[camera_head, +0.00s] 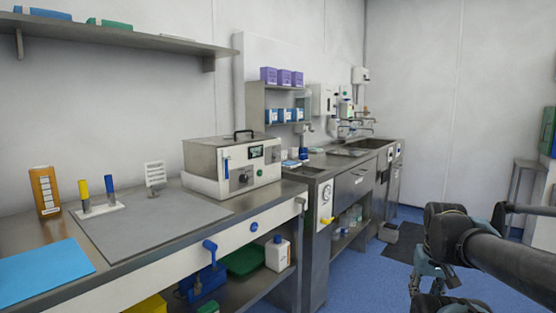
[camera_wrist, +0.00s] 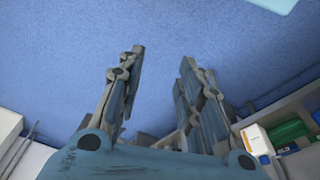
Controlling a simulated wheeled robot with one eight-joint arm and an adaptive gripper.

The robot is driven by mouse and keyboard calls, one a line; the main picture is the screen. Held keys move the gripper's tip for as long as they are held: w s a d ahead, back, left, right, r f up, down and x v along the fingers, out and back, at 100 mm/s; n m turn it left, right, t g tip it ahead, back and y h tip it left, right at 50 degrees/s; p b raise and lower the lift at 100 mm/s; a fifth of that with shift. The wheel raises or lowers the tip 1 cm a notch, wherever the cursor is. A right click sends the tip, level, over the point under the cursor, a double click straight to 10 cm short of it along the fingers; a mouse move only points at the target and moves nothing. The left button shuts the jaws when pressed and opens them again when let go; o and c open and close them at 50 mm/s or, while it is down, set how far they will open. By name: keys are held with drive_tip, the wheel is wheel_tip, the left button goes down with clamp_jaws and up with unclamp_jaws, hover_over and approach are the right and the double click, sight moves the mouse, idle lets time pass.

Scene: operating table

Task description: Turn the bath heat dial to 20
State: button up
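The bath is a metal box (camera_head: 232,166) with a lid and black handle on the workbench. Its front panel carries a dark round dial (camera_head: 243,178), a small lit display (camera_head: 256,152) and a blue lever or tube (camera_head: 226,166). The dial's setting is too small to read. My gripper is at the right of the head view, far from the bath and partly out of frame. In the wrist view my gripper (camera_wrist: 160,75) has its fingers spread apart with nothing between them, above the blue floor. The bath does not show in the wrist view.
The workbench (camera_head: 160,205) holds a blue mat (camera_head: 42,273), an orange box (camera_head: 45,190) and a stand with yellow and blue tools (camera_head: 97,208). A shelf (camera_head: 120,40) hangs above. A sink counter (camera_head: 345,165) stands beyond. Blue floor (camera_head: 350,280) lies open before the bench.

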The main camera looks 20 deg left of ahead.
drive_tip(key=shift+o, duration=1.3)
drive_tip(key=shift+s+a+r, duration=0.15)
drive_tip(key=shift+s+r, duration=0.1)
drive_tip(key=m+t+y, duration=0.4)
drive_tip(key=m+y, duration=1)
drive_tip(key=y, duration=0.3)
approach(277, 155)
drive_tip(key=x, duration=0.8)
drive_tip(key=shift+w+a, duration=0.1)
drive_tip(key=shift+w, duration=0.1)
clamp_jaws()
